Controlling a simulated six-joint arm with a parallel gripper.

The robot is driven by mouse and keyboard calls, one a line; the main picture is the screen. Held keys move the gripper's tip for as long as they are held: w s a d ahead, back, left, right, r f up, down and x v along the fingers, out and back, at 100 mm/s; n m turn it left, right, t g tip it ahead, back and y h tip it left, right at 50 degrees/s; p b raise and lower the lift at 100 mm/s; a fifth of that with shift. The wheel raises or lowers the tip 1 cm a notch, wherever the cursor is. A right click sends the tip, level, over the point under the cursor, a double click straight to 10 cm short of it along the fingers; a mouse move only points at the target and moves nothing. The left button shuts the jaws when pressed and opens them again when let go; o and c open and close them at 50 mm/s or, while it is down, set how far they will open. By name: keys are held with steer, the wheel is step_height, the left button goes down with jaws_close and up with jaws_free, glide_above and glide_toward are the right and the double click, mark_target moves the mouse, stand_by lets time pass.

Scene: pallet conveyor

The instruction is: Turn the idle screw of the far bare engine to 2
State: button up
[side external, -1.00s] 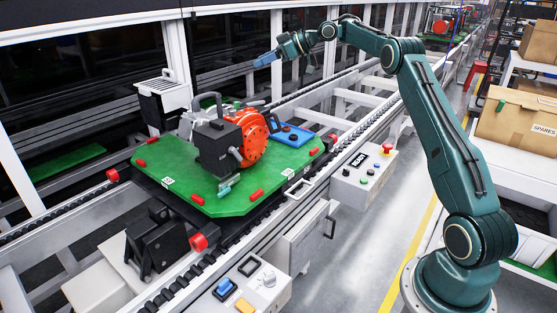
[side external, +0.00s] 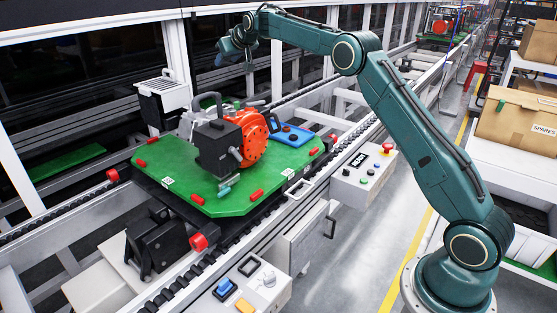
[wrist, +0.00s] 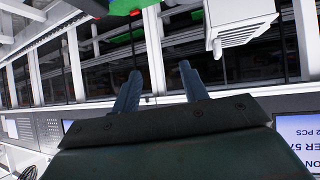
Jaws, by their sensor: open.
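An engine with a dark block and an orange wheel (side external: 254,139) stands on a green pallet (side external: 192,193) on the conveyor. Grey metal parts and a handle show behind its block; I cannot tell whether they belong to a second engine. Another orange engine (side external: 440,26) sits far back up the line. The idle screw and its marks are too small to make out. My gripper (side external: 226,50) is in the air above and behind the pallet, apart from the engine. In the wrist view its two fingers (wrist: 160,86) are spread with nothing between them.
A blue tray (side external: 291,135) lies on the pallet beside the wheel. A white vented box (side external: 163,92) stands behind the pallet; it also shows in the wrist view (wrist: 243,22). A control box (side external: 364,176) is at the conveyor's near side. White frame posts stand behind.

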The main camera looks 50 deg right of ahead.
mark_target(232, 110)
steer(key=s+a+m+g+h, duration=0.45)
steer(key=s+a+m, duration=0.35)
steer(key=s+a, duration=0.3)
steer(key=shift+w+a+f, duration=0.15)
steer(key=shift+f, duration=0.65)
steer(key=shift+w+a+f, duration=0.1)
steer(key=shift+w+f, duration=0.05)
steer(key=shift+f, duration=0.6)
steer(key=shift+w+a+f, duration=0.15)
steer(key=shift+f, duration=0.65)
steer(key=shift+g, duration=0.25)
steer(key=x, duration=1.3)
steer(key=shift+w+d+f, duration=0.15)
steer(key=shift+w+f, duration=0.05)
steer(key=shift+f, duration=0.15)
steer(key=shift+c, duration=0.2)
jaws_close()
